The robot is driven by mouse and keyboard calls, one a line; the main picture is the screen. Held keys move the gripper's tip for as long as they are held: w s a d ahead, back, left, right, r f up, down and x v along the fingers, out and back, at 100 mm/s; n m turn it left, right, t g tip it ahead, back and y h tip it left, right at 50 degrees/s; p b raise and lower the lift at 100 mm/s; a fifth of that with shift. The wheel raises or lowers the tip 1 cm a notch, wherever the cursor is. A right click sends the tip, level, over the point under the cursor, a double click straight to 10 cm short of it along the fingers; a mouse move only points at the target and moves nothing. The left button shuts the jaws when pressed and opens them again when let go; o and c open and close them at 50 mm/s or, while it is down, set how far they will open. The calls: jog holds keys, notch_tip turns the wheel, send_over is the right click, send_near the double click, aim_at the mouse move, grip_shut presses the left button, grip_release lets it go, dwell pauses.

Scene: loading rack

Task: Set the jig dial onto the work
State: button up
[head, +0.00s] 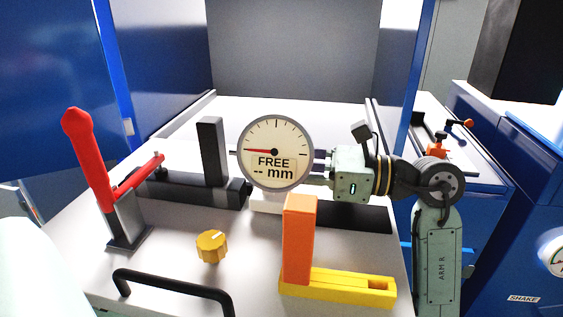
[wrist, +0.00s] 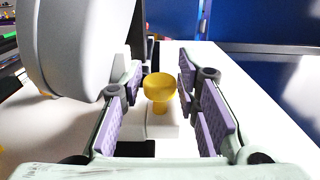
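The jig dial (head: 275,152) is a round white gauge with a red needle; its face reads "FREE -- mm". In the wrist view its grey housing (wrist: 70,45) fills the upper left. My gripper (head: 322,166) reaches in from the right behind the dial, its tips hidden there in the head view. In the wrist view my gripper (wrist: 159,78) is open, purple pads apart. A yellow mushroom-shaped knob (wrist: 160,88) on a short stem appears between the fingertips, with gaps on both sides. The head view hides this knob behind the dial. The dial's contact point is not visible.
A red-handled clamp (head: 90,160) stands left, near a black post (head: 211,152). An amber knob (head: 211,246), a black bar handle (head: 175,285) and an orange upright (head: 299,238) on a yellow base (head: 345,287) are in front. Blue panels flank the white bench.

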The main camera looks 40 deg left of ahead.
grip_shut()
dwell(0.6)
